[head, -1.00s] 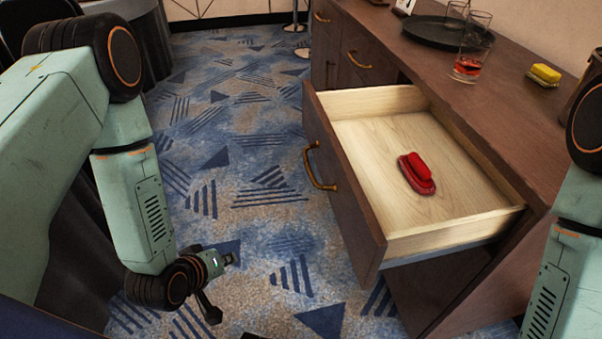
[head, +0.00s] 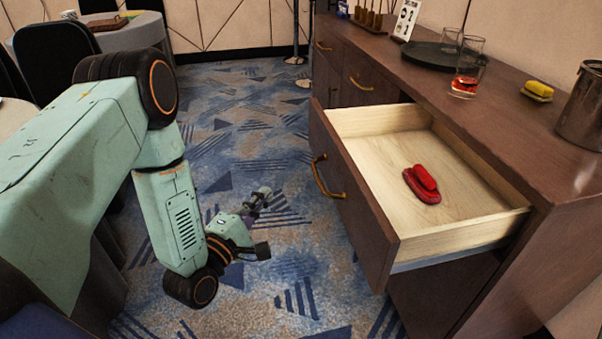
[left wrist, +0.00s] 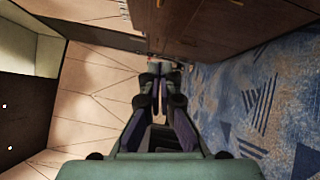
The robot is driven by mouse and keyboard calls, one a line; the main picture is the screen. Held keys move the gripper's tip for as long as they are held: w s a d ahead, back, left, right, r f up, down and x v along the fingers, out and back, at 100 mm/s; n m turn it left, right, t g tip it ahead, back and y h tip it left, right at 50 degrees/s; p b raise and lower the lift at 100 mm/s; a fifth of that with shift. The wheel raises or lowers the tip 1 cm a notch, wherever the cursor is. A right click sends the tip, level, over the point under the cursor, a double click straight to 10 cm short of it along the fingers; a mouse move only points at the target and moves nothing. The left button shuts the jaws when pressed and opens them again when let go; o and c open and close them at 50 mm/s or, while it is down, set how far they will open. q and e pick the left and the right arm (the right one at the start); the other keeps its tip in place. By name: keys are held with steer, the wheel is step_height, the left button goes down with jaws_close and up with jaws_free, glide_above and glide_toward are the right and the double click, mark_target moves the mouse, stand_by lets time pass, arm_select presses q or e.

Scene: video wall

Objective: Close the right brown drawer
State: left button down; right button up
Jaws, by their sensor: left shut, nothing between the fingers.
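The right brown drawer (head: 352,190) is pulled out of the brown cabinet (head: 545,215), with its brass handle (head: 325,177) on the front. A red object (head: 422,184) lies on the drawer's pale wooden floor. My left gripper (head: 264,222) is left of the drawer front, apart from the handle, over the carpet. It is shut and empty. In the left wrist view its fingers (left wrist: 159,90) point along the cabinet, whose brown fronts (left wrist: 215,25) run across the top. My right gripper is not in view.
On the cabinet top stand a dark round tray (head: 432,58), glasses (head: 467,68), a yellow sponge-like block (head: 537,90) and a metal canister (head: 583,110). Another drawer (head: 368,82) farther back is shut. Patterned carpet (head: 255,150) left of the cabinet is clear. A table (head: 125,38) and black chairs stand back left.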

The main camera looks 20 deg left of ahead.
arm_select(q)
steer(key=w+d+r+b, duration=0.1)
steer(key=w+d+b, duration=0.2)
steer(key=w, duration=0.7)
steer(key=shift+w+d+r+b, duration=0.2)
steer(key=shift+d+r+b, duration=0.15)
steer(key=shift+d, duration=0.55)
steer(key=shift+w, duration=0.1)
